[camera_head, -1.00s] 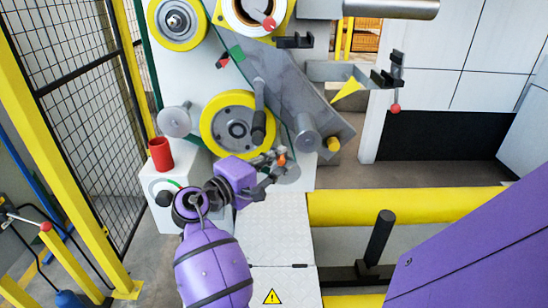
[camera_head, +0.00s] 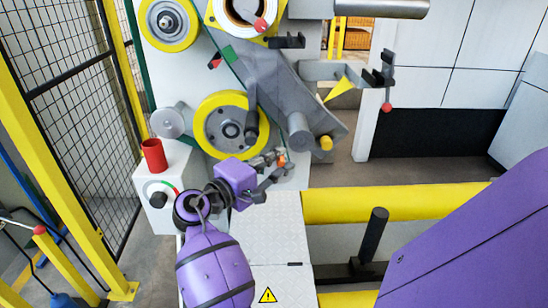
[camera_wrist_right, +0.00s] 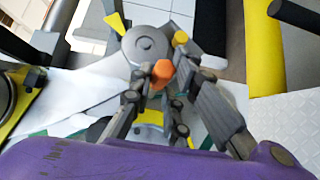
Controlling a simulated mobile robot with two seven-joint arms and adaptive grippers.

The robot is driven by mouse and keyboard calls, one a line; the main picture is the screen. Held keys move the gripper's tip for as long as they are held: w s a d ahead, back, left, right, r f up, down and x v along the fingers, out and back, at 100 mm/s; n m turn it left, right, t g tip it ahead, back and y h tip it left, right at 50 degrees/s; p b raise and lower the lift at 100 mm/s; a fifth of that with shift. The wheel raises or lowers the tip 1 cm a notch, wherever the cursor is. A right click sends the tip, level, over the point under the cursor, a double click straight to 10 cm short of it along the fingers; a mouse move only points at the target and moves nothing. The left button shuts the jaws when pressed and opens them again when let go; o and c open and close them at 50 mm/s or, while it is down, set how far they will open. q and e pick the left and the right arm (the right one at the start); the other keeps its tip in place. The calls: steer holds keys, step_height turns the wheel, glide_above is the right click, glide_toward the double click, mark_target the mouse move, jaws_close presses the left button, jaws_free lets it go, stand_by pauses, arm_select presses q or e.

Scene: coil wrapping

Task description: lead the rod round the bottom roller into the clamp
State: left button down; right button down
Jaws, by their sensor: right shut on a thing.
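My right gripper (camera_head: 276,164) is shut on the rod, whose orange end (camera_head: 281,162) shows between the fingers. The orange end also shows in the right wrist view (camera_wrist_right: 162,70); the rest of the rod is hidden. The grey roller that I take for the bottom roller (camera_head: 299,133) is up and right of the gripper. Its round face (camera_wrist_right: 146,45) is just beyond the fingertips in the wrist view; I cannot tell whether they touch. The likely clamp, black jaws with a red-knobbed lever (camera_head: 380,78), is on a bracket at upper right. My left gripper is not in view.
A yellow-rimmed wheel (camera_head: 228,98) is close above the gripper. A yellow knob (camera_head: 326,143) sits beside the roller. A red cup (camera_head: 154,155) stands at the left. A yellow beam (camera_head: 400,203) runs to the right. A mesh fence (camera_head: 85,110) closes the left side.

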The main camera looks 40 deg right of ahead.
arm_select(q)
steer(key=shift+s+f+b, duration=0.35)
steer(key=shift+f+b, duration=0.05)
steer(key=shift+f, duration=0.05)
arm_select(e)
steer(key=f, duration=0.1)
steer(key=s+d+f, duration=0.1)
steer(key=d+f, duration=0.1)
steer(key=shift+s, duration=0.3)
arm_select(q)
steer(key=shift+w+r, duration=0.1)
arm_select(e)
steer(key=shift+a, duration=0.1)
